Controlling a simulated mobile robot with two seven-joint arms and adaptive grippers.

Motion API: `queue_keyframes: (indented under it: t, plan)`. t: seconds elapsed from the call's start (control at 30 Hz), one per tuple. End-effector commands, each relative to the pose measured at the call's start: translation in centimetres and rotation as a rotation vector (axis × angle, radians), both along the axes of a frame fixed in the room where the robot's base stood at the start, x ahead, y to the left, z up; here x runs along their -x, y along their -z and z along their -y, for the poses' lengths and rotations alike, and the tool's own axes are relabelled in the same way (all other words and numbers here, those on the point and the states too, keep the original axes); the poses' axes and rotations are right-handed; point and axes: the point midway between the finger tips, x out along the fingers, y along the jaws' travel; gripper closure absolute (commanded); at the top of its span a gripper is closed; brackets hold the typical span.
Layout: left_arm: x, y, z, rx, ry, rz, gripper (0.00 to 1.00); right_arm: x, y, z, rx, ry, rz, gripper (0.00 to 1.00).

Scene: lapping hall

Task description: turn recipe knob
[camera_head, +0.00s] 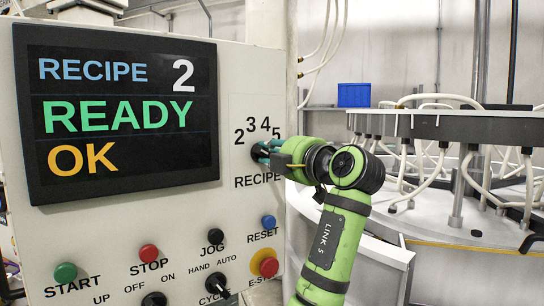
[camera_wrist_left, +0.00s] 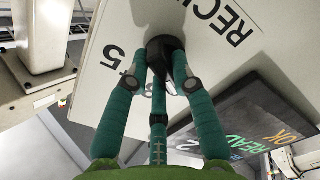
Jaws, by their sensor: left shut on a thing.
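The recipe knob (camera_wrist_left: 166,46) is black and sits on the pale panel (camera_head: 236,210), under the numbers 2 to 5 and above the word RECIPE. In the head view it is mostly hidden by my left gripper (camera_head: 264,151). In the left wrist view, the teal fingers of my left gripper (camera_wrist_left: 160,62) are closed around the knob from several sides. The display (camera_head: 120,110) reads RECIPE 2, READY and OK. The knob's pointer direction cannot be made out. My right gripper is not in view.
A round machine table (camera_head: 460,126) with hoses stands right.

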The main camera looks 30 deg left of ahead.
Motion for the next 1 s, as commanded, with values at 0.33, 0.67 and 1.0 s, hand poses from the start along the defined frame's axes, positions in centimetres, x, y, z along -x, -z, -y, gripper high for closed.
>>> queue_keyframes:
  t: [0.33, 0.67, 1.0]
  plan:
    - [0.1, -0.1, 0.0, 0.0, 0.0, 0.004, 0.51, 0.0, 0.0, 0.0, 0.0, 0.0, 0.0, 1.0]
    - [0.1, 0.0, 0.2, 0.0, 0.0, 0.001, 0.51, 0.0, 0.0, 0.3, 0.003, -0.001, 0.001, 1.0]
    - [2.2, 0.0, 5.7, 0.001, 0.005, 0.002, 0.51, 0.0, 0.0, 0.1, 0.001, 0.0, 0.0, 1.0]
